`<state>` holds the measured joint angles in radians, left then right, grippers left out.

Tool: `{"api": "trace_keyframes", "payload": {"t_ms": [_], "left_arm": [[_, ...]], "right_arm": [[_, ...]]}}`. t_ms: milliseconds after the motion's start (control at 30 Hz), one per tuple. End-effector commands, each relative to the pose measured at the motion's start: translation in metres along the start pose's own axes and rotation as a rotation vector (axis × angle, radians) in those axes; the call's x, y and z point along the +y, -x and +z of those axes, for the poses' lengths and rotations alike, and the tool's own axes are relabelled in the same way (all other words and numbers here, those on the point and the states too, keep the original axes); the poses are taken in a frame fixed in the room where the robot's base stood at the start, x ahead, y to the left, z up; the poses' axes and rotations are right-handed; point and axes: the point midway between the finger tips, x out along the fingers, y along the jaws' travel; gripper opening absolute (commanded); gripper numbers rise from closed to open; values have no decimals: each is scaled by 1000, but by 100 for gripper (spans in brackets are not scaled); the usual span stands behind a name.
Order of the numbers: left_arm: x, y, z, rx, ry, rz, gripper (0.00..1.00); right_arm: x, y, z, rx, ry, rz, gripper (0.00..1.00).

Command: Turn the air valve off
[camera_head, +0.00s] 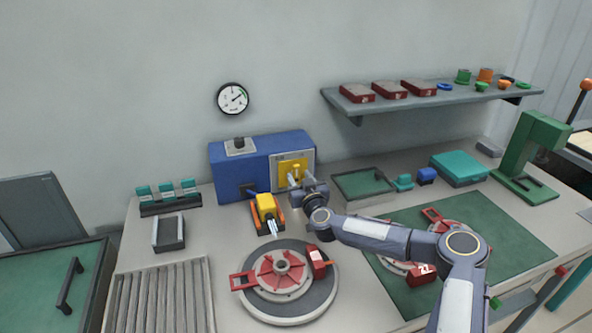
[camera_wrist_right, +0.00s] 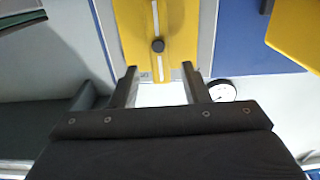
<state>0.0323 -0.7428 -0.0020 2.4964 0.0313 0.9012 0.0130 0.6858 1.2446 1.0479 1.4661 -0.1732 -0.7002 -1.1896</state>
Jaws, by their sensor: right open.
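The air valve is on a yellow panel (camera_head: 282,170) at the right of the blue box's (camera_head: 232,178) front. A small yellow handle (camera_head: 297,171) stands up on this panel. In the right wrist view the yellow panel (camera_wrist_right: 180,30) fills the top middle, with a pale strip and a dark round knob (camera_wrist_right: 158,45) on it. My left gripper is not in view.
A round gauge (camera_head: 233,98) hangs on the wall above the box. A round turntable (camera_head: 255,309) with a red and grey part is nearer. A shelf (camera_head: 452,98) is at the right.

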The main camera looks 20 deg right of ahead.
Motion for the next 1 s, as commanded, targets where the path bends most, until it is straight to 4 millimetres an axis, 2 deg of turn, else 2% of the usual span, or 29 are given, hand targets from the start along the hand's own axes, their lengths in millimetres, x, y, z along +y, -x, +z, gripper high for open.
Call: {"api": "trace_keyframes", "payload": {"t_ms": [100,300,667,900,1000], "left_arm": [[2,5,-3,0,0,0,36],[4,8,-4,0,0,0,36],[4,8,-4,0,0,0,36],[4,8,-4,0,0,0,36],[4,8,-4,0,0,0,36]], "right_arm": [[0,-20,0,-2,-3,1,42],[0,-37,0,-1,-1,0,42],[0,-41,0,-1,1,-2,40],[0,-41,0,-1,1,-2,9],[0,-41,0,-1,1,-2,0]]}}
